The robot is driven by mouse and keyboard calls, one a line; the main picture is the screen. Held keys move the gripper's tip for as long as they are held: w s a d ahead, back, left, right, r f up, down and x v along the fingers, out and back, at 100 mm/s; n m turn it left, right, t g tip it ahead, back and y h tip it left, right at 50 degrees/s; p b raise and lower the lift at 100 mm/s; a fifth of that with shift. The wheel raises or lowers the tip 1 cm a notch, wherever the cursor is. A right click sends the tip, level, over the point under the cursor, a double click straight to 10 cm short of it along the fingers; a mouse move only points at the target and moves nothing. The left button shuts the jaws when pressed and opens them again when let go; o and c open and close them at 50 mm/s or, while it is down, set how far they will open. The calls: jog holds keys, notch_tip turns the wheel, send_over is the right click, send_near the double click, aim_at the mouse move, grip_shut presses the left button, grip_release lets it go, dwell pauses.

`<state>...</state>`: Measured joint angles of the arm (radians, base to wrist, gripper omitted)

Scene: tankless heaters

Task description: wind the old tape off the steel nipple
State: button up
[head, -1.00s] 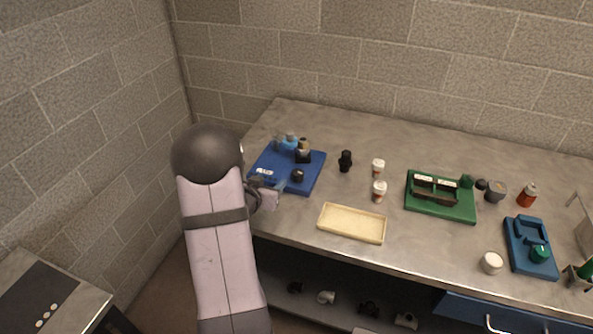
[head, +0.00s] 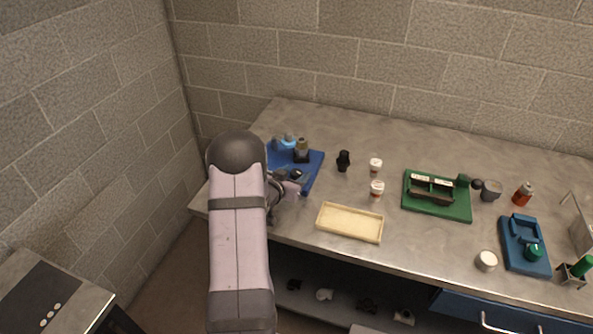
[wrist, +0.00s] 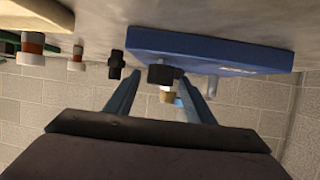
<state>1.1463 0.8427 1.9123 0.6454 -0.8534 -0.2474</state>
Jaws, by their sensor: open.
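A blue board (head: 312,166) lies at the left end of the bench, partly hidden by my arm. On it are a dark block with a brass-coloured top (head: 302,151), light-blue and grey pieces (head: 287,142), and a short dark round piece (head: 296,174). I cannot make out the steel nipple or its tape for certain. My gripper (head: 294,187) is open at the board's front edge, near the dark round piece. In the wrist view, which looks inverted, the dark round piece (wrist: 161,74) appears between my open fingers (wrist: 158,80); contact cannot be told.
A black fitting (head: 343,160) and two white-and-brown pots (head: 376,189) stand right of the board. A cream tray (head: 350,222) lies at the front edge. A green holder (head: 437,206) and a smaller blue holder (head: 525,257) are farther right. The back of the bench is clear.

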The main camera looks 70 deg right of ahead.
jog(key=shift+d+f, duration=0.25)
jog(key=shift+d, duration=0.4)
jog(key=c, duration=1.1)
jog(key=shift+o, duration=0.2)
jog(key=shift+s, duration=0.1)
jog(key=shift+f+n+t+b, duration=0.15)
jog(key=shift+n+t+b, duration=0.15)
jog(key=shift+t+b, duration=0.15)
